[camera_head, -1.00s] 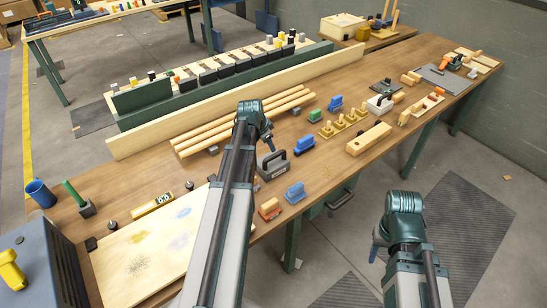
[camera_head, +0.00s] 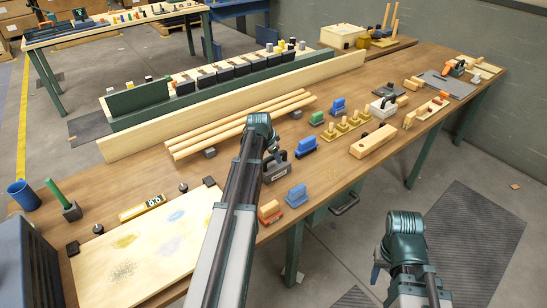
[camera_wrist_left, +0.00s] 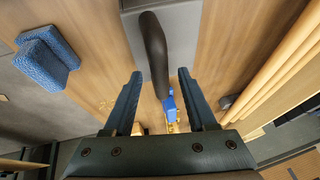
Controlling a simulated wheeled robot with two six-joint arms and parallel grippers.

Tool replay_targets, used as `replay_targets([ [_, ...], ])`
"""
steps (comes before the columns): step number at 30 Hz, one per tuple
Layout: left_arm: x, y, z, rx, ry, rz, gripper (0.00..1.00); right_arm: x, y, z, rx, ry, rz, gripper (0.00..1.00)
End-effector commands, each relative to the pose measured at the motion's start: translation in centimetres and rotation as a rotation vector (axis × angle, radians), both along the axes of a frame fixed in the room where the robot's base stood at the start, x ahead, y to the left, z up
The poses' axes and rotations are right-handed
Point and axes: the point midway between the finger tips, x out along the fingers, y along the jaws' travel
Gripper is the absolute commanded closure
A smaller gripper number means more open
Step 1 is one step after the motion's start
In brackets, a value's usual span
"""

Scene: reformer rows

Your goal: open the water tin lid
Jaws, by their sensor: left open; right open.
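No object here is clearly a water tin with a lid, so I cannot tell which one it is. A grey block with a dark arched handle (camera_head: 275,170) stands on the workbench (camera_head: 335,170), just right of my left arm's end. In the left wrist view its grey top (camera_wrist_left: 178,25) and dark handle (camera_wrist_left: 154,45) show ahead. My left gripper (camera_wrist_left: 160,73) is open, with the handle's near end between its fingertips; I cannot tell whether they touch it. My right gripper (camera_head: 377,274) is open and empty, low over the floor in front of the bench; its fingers are mostly hidden.
A blue brush (camera_head: 297,195) and an orange-and-wood brush (camera_head: 270,212) lie near the bench's front edge. Wooden rods (camera_head: 240,127) lie behind my left arm. A cream box (camera_head: 341,33) stands at the far back. A pale board (camera_head: 150,245) lies at left.

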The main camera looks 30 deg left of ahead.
Motion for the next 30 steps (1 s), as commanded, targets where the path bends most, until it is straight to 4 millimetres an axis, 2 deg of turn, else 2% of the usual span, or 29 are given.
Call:
replay_targets([
  [3, -0.02, -0.01, 0.06, 0.000, 0.000, 0.000, 0.45, 0.00, 0.00, 0.06, 0.000, 0.000, 0.000, 0.50],
  [12, -0.03, 0.00, 0.05, 0.000, 0.000, 0.000, 0.99, 0.00, 0.00, 0.06, 0.000, 0.000, 0.000, 0.50],
  [30, -0.05, 0.01, 0.04, 0.000, 0.000, 0.000, 1.00, 0.00, 0.01, 0.05, 0.000, 0.000, 0.000, 0.50],
])
